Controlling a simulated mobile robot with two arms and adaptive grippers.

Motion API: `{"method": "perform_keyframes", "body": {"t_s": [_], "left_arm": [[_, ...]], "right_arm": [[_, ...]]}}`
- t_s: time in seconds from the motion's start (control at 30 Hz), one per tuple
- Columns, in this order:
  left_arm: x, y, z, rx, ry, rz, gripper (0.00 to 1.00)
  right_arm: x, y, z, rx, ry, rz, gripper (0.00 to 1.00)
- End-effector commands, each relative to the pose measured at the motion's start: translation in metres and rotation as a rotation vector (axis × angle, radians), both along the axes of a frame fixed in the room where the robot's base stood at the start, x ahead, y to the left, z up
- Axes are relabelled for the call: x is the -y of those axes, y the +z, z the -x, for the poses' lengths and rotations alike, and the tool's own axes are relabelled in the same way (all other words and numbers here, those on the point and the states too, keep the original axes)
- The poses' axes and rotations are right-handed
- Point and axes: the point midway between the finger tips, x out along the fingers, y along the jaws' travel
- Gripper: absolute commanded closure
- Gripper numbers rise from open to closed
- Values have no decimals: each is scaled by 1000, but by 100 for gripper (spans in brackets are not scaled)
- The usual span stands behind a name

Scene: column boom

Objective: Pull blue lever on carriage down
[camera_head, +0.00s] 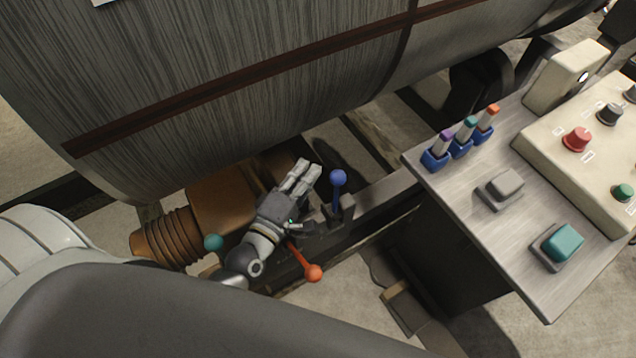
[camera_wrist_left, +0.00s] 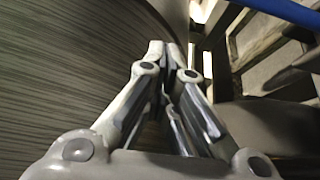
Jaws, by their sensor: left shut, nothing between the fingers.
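The blue lever (camera_head: 338,179) stands upright on the dark carriage (camera_head: 362,207), with a round blue knob on top. My left gripper (camera_head: 310,170) is just left of the blue lever, its fingers pointing up and right in the head view. The fingers are shut and empty, apart from the lever. In the left wrist view my fingertips (camera_wrist_left: 168,48) are close together. A blue rod (camera_wrist_left: 285,11), likely the lever's, crosses the top right corner there. My right gripper does not show.
An orange-red lever (camera_head: 314,272) leans down right beside my gripper, and a teal knob (camera_head: 213,242) is left of it. A large grey cylinder (camera_head: 230,80) lies behind. A control table (camera_head: 480,225) with buttons stands at right.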

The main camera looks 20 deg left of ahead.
Motion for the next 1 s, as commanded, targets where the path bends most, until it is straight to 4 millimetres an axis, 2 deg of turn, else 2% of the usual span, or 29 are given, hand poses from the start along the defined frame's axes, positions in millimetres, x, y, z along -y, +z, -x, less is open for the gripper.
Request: {"method": "perform_keyframes", "body": {"t_s": [0.1, 0.3, 0.7, 0.9, 1.0], "left_arm": [[18, -1, 9, -3, 1, 3, 100], [33, -1, 17, -1, 2, 0, 100], [36, 0, 19, -1, 0, -1, 100], [48, 3, 29, -3, -1, -1, 100], [49, 2, 29, -1, -1, -1, 100]], "right_arm": [[0, -2, 0, 0, 0, -1, 100], [-1, -4, 0, 1, 0, -1, 100], [-1, -3, 0, 1, 0, -1, 100], [-1, 8, 0, 0, 0, -1, 100], [-1, 7, 0, 0, 0, -1, 100]]}}
